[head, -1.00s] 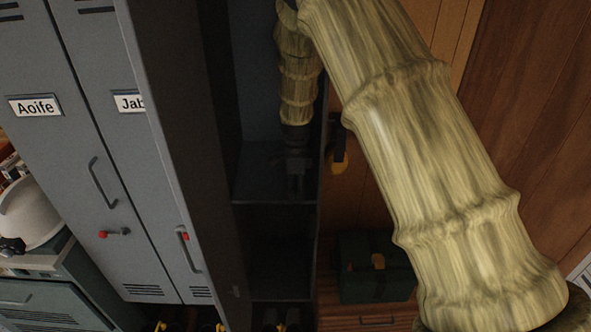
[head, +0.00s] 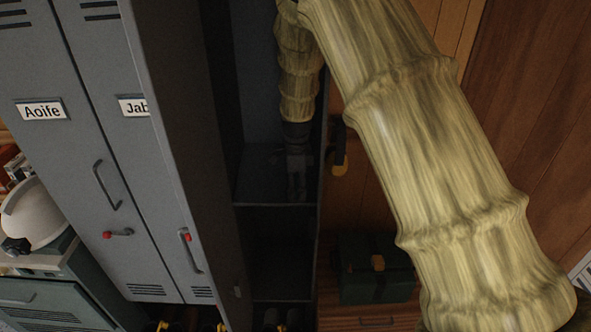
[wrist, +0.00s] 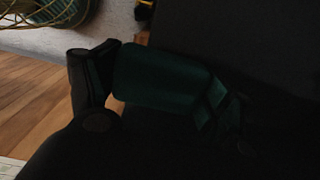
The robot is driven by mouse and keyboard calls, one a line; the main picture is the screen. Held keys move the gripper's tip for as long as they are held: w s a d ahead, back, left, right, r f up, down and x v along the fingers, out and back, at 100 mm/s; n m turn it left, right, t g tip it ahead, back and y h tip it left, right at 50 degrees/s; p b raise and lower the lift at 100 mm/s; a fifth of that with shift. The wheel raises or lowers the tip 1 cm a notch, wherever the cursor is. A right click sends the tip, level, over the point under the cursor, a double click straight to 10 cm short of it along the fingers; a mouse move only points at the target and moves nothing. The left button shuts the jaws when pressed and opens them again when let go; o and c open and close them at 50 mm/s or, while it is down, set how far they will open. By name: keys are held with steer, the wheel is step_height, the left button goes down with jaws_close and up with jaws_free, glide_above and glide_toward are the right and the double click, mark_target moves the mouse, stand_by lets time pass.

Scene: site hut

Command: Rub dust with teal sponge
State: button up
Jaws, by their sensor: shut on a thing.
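The teal sponge (wrist: 160,78) is dark in the wrist view and sits between my two fingers. My gripper (wrist: 158,90) is shut on it. In the head view, my gripper (head: 297,178) points down inside the open dark locker (head: 270,110), close above its shelf (head: 262,198). The sponge cannot be made out there. It is too dark to tell whether the sponge touches the shelf. No dust can be made out in either view.
Grey lockers labelled Aoife (head: 41,110) and Jab stand left, with the open locker door (head: 175,130) beside my arm. A dark green box (head: 370,270) is at lower right. A white helmet (head: 35,215) lies far left.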

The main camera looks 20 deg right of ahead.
mark_target(297, 183)
steer(key=shift+r, duration=2.6)
